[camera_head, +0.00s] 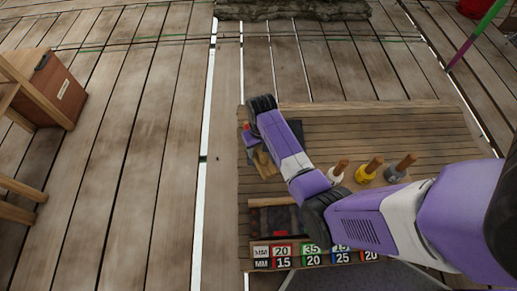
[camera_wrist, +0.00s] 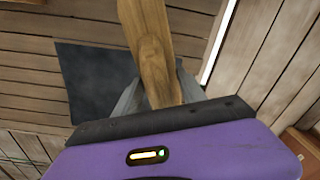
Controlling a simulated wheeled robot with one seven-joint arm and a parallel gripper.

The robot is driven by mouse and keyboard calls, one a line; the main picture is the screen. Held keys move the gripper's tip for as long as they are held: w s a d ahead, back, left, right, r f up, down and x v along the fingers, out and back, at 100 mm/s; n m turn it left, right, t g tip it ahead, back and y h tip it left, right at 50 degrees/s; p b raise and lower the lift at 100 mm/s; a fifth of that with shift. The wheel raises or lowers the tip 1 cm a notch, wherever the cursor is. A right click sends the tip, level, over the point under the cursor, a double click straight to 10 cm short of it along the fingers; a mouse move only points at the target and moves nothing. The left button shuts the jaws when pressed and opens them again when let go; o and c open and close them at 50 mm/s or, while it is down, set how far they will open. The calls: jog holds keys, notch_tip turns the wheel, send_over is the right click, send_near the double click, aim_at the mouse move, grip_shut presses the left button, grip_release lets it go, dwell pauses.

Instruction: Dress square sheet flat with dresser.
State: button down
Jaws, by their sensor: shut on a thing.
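The dresser (camera_wrist: 153,45) is a long brown wooden tool. It stands between the fingers of my gripper (camera_wrist: 160,88), which is shut on it. The dresser's far end runs out of the top of the wrist view. The square sheet (camera_wrist: 92,80) is dark grey and lies on the plank bench beside the dresser; part of it is hidden behind the tool and gripper. In the head view the dresser (camera_head: 265,163) shows as a small wooden piece below my wrist, over the bench's left side.
White (camera_head: 336,174), yellow (camera_head: 367,172) and grey (camera_head: 398,170) wooden-handled tools stand right of my forearm on the bench (camera_head: 350,125). A dark tray-like holder (camera_head: 272,218) and numbered labels (camera_head: 283,257) are at the front. A wooden cabinet (camera_head: 55,90) stands far left.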

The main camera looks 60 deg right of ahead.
jog(key=shift+a+f+b, duration=0.1)
jog(key=shift+f+b, duration=1.3)
jog(key=shift+f, duration=1)
jog(key=shift+r, duration=0.25)
notch_tip(320, 180, up, 4)
jog(key=p, duration=0.5)
jog(key=shift+r, duration=0.15)
